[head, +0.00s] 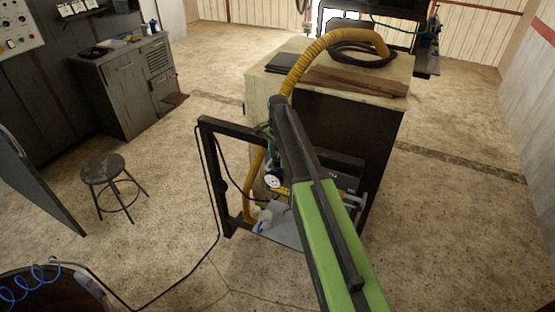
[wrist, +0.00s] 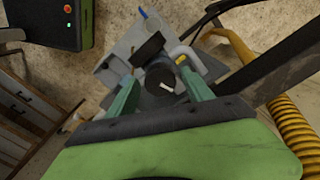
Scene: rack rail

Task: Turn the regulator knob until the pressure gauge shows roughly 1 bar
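In the wrist view, a round dark knob (wrist: 160,88) with a white mark shows between the two teal fingers of my gripper (wrist: 159,76). The fingers are apart, one on each side of the knob, with a visible gap at least on the left. I cannot tell how deep the knob sits between them. A dark block-like part (wrist: 148,48) stands just beyond the knob; I cannot tell what it is. In the head view, the white-faced pressure gauge (head: 272,181) shows left of my arm. Its needle is too small to read. My arm hides the knob there.
A black frame (head: 213,175) stands left of the gauge, with a dark cable along it. A yellow hose (head: 300,65) runs over the wooden-topped cabinet (head: 355,82) behind. A stool (head: 103,170) stands at the left. The floor between stool and frame is mostly clear.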

